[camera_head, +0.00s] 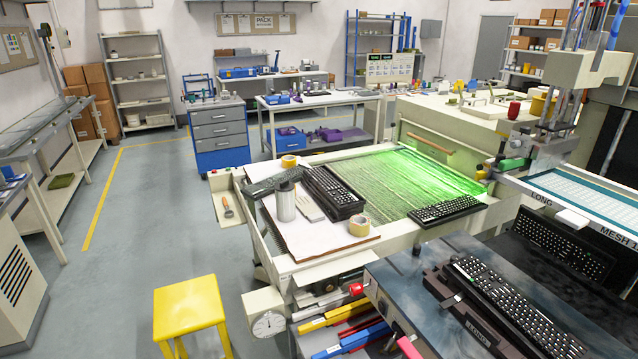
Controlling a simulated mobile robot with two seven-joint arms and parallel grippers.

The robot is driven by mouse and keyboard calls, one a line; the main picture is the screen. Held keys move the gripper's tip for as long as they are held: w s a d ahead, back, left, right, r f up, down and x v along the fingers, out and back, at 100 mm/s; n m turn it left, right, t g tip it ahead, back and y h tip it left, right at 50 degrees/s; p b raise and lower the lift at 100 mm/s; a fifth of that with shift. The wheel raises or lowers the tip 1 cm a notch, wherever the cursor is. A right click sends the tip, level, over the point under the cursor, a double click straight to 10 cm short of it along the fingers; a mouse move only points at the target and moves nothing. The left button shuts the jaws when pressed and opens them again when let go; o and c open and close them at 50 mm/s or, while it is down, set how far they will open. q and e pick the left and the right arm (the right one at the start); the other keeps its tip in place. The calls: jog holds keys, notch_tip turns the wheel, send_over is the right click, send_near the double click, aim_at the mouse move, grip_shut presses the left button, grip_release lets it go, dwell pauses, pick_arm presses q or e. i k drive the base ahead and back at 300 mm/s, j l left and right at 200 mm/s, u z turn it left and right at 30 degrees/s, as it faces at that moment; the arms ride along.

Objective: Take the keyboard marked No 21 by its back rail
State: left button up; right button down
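Several black keyboards are in view, and I cannot read the number 21 on any of them. One keyboard (335,192) lies on the white board of the central machine. Another keyboard (446,210) lies at the right edge of its green-lit bed. A third keyboard (562,246) lies on the dark surface at the right. A long keyboard (512,304) sits in a dark holder on the grey plate in the foreground. I cannot make out a back rail on any keyboard. Neither of my grippers shows.
A metal canister (286,202) and a tape roll (359,225) stand on the white board (318,240). A yellow stool (188,308) stands at the front left. A blue drawer cabinet (222,158) stands farther back. The grey floor on the left is clear.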

aim_at(537, 335)
jog(key=z, duration=1.45)
